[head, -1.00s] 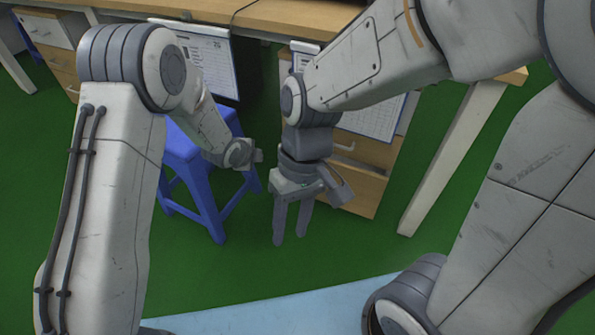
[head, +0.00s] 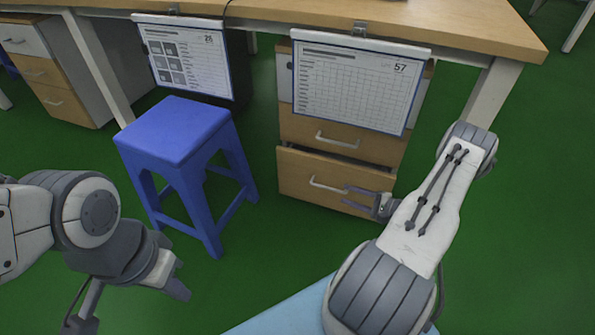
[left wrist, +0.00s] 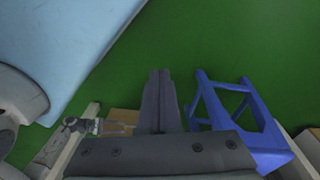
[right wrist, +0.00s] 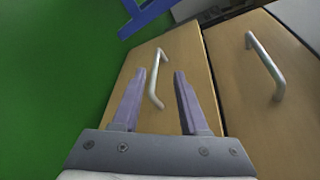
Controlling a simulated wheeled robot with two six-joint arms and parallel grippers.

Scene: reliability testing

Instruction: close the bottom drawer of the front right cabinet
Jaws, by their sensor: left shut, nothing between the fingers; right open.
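The front right cabinet stands under the desk, its upper part hidden by a hanging calendar sheet. Its bottom drawer (head: 300,175) sits slightly proud, with a dark gap along its top edge. The drawer has a metal bar handle (head: 328,185). My right gripper (head: 347,198) is open and empty in front of the drawer's right half. In the right wrist view, the drawer front (right wrist: 185,55) faces the gripper (right wrist: 160,73) and the handle appears between the fingertips; contact cannot be told. My left gripper (head: 180,287) is shut and empty at lower left; its fingers (left wrist: 160,75) are together.
A blue stool (head: 175,130) stands left of the cabinet. The calendar sheet (head: 350,85) hangs from the desk edge (head: 400,30). A white desk leg (head: 492,95) is to the right. Another cabinet (head: 60,85) stands at far left. Green floor before the drawer is clear.

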